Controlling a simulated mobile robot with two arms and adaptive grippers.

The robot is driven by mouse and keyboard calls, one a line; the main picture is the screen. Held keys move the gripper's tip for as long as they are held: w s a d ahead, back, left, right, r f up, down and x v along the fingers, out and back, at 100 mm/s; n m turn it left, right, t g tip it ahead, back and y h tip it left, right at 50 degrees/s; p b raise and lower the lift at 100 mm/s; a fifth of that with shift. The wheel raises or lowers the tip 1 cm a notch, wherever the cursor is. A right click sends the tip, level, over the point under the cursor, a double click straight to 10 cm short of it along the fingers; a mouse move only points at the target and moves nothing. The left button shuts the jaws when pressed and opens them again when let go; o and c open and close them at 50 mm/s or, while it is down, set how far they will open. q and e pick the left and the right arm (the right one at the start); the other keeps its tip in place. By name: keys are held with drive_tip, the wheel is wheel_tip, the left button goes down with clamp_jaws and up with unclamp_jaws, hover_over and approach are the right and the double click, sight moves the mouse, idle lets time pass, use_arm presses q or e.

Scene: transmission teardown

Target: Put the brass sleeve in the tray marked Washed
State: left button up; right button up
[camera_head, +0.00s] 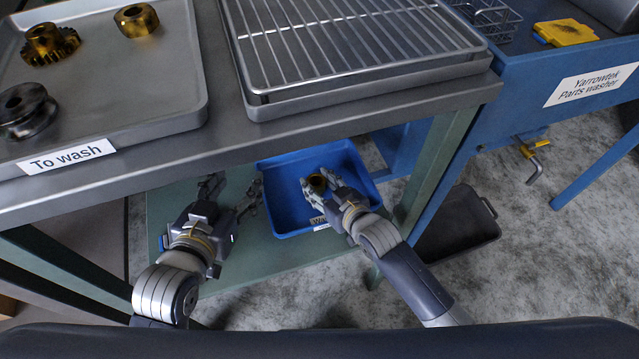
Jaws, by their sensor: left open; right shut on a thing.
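My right gripper (318,181) is shut on a brass sleeve (317,184), a short golden ring with a dark bore. It holds the sleeve over or inside the blue tray (281,190) on the green lower shelf. I cannot tell whether the sleeve touches the tray floor. The tray's front label is mostly hidden by my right gripper, with only its first letters showing. My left gripper (236,188) is open and empty, left of the blue tray above the shelf. Another brass ring (136,20) lies in the grey tray (160,90) marked To wash.
The To wash tray also holds a brass gear (48,45) and a dark steel part (27,110). The steel bench edge (200,150) overhangs the lower shelf (262,258). A wire rack tray (350,40) and the blue parts washer (540,75) stand right. A black bin (457,228) is on the floor.

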sight(318, 183)
drive_tip(key=o, duration=1.4)
drive_tip(key=shift+f, duration=0.1)
use_arm(q)
drive_tip(key=shift+r, duration=0.15)
use_arm(e)
drive_tip(key=shift+r, duration=0.2)
drive_tip(key=p+v, duration=0.2)
drive_tip(key=v, duration=0.3)
drive_tip(key=p+v, duration=0.1)
drive_tip(key=v, duration=0.5)
drive_tip(key=shift+s+p, duration=0.1)
drive_tip(key=shift+p, duration=0.3)
use_arm(q)
drive_tip(key=s+a+f+g+y, duration=0.1)
drive_tip(key=s+a+f+g, duration=0.1)
drive_tip(key=s+f+g, duration=0.3)
drive_tip(key=s+a+f+g+y, duration=0.1)
drive_tip(key=s+a+f+g, duration=0.2)
drive_tip(key=s, duration=0.8)
drive_tip(key=shift+a+f+n+g+y, duration=0.35)
drive_tip(key=shift+f+g, duration=0.65)
drive_tip(key=shift+f, duration=0.55)
use_arm(e)
drive_tip(key=shift+s+d+r, duration=0.15)
drive_tip(key=shift+s+d, duration=0.1)
drive_tip(key=shift+s, duration=0.05)
